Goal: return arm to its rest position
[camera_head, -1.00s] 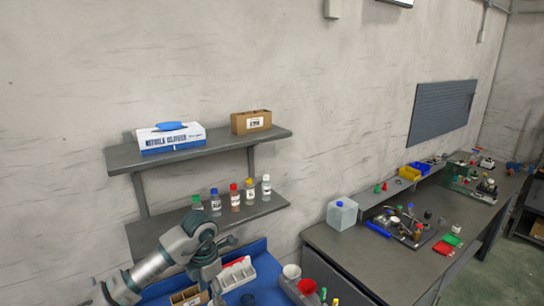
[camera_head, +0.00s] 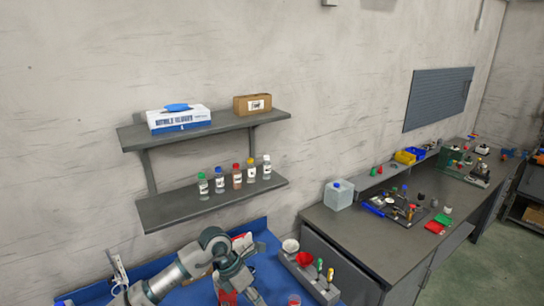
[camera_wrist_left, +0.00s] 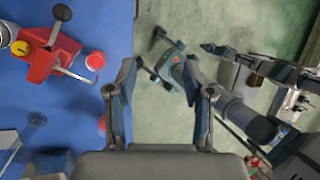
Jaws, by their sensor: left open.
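My left arm comes in from the lower left of the head view, bent over the blue work surface (camera_head: 190,294). My left gripper (camera_head: 240,294) points down near the lower edge there, partly cut off. In the left wrist view its two fingers (camera_wrist_left: 160,82) are spread wide with nothing between them. They hang near the edge of the blue surface (camera_wrist_left: 105,20), with green-grey floor below.
A wall shelf above the blue surface holds several capped bottles (camera_head: 237,177), a glove box (camera_head: 178,119) and a cardboard box (camera_head: 252,104). A red fixture (camera_wrist_left: 48,55) lies left of the fingers.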

